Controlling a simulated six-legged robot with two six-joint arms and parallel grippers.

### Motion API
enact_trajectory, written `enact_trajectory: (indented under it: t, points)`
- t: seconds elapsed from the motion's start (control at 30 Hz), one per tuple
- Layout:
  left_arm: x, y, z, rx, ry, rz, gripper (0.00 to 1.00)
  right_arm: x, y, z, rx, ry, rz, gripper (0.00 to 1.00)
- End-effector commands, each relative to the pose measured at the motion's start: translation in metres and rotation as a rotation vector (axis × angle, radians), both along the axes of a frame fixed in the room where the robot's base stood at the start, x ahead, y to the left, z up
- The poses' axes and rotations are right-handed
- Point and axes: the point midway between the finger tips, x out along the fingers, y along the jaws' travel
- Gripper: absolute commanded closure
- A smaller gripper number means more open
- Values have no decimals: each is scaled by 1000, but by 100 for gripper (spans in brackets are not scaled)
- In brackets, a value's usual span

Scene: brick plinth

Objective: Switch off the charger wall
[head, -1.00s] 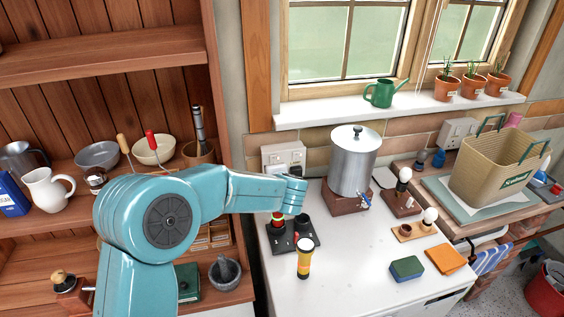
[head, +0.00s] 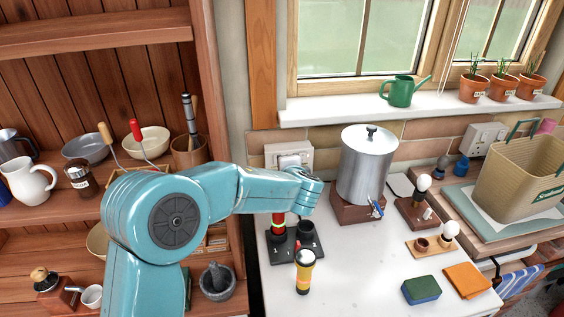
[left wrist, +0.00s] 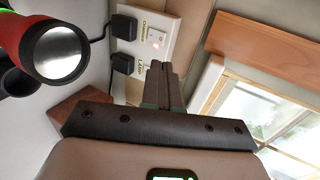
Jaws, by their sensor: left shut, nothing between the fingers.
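A white double wall socket (head: 289,155) is on the wall behind the worktop, left of the metal urn. One rocker switch (left wrist: 157,38) with a reddish mark shows beside the upper plug. The area beside the lower plug is partly covered by my fingers. My left gripper (head: 312,190) is shut and empty, in front of the socket; its fingertips (left wrist: 160,68) overlap the plate's lower part. I cannot tell whether they touch it.
A black charging base (head: 290,250) holds a red torch (left wrist: 50,40) below my gripper. A yellow torch (head: 304,272) stands in front. The metal urn (head: 367,165) is close on the right. A sponge (head: 421,290) and orange cloth (head: 467,280) lie on the worktop's front.

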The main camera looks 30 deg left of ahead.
Motion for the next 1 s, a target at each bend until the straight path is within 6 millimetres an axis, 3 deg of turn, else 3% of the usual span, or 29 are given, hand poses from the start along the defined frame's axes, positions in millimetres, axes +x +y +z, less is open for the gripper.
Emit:
enact_trajectory:
  t: [0.5, 1.0]
  points:
    - [65, 46, -33, -1, 2, 2, 100, 0, 0, 36, 0, 0, 0, 100]
    - [75, 52, -41, 0, 1, 0, 100, 0, 0, 38, 0, 0, 0, 100]
